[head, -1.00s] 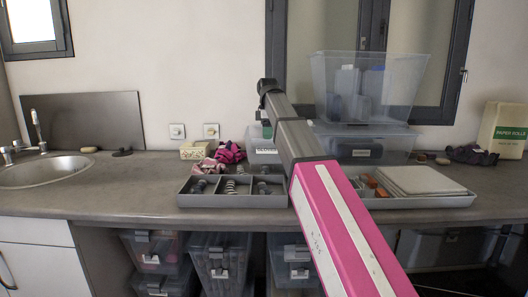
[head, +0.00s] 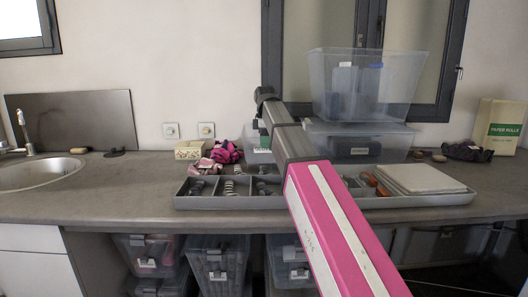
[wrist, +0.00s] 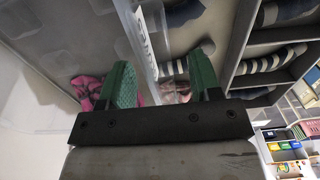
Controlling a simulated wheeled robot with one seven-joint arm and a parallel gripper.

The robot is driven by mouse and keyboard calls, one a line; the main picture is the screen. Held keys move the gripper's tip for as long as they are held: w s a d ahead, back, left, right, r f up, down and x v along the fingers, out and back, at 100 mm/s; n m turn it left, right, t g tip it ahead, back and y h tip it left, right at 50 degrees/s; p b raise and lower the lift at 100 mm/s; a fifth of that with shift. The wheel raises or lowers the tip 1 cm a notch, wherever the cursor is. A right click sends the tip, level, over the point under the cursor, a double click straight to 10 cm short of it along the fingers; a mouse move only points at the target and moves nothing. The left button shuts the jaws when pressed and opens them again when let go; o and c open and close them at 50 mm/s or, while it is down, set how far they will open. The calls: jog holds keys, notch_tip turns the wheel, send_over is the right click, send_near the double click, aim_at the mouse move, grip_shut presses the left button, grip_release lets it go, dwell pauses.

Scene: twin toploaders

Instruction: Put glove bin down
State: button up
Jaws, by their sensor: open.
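The bin at my gripper is a clear plastic box with a white label. In the head view the bin (head: 257,157) sits on the counter behind the grey divided tray, partly hidden by my arm. In the wrist view its wall with the label (wrist: 149,38) stands between my green finger pads. I cannot tell whether gloves are inside. My gripper (wrist: 163,60) is open around that wall, with a gap visible at the right finger. In the head view my gripper (head: 262,126) is small, at the far end of my arm, above the bin.
A grey tray (head: 205,203) with dark and striped rolls lies in front. Stacked clear bins (head: 365,90) stand close on the right. Bare counter (head: 120,190) extends towards the sink (head: 40,172).

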grip_shut()
jog(key=shift+r, duration=0.1)
dwell(0.5)
